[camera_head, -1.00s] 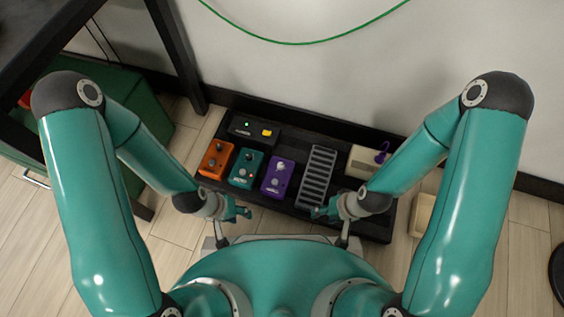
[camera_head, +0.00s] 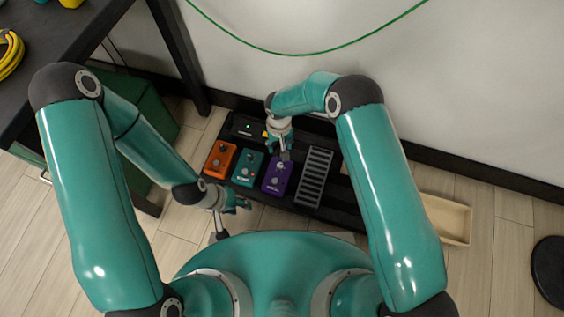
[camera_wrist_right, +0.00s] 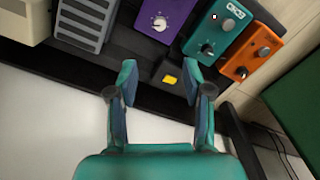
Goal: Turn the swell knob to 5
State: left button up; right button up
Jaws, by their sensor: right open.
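A purple pedal (camera_head: 275,184) stands on the black pedalboard, with one large pale knob (camera_wrist_right: 160,23) near its top edge. I cannot read its label, so which knob is the swell knob is not certain. My right gripper (camera_wrist_right: 157,68) is open and empty. In the head view my right gripper (camera_head: 284,153) is above the board, just behind the purple pedal's knob, and partly hides the yellow-switch box. My left gripper (camera_head: 242,206) is low in front of the teal pedal, apart from it; its jaw opening is unclear.
Teal (camera_head: 247,169) and orange (camera_head: 219,159) pedals stand left of the purple one, and a ribbed grey pedal (camera_head: 314,178) right of it. A black box with a yellow switch (camera_wrist_right: 169,79) sits behind. A pale tray (camera_head: 447,218) lies on the floor at right.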

notch_tip(320, 180, down, 16)
jog(key=b, duration=0.5)
jog(key=shift+f, duration=0.15)
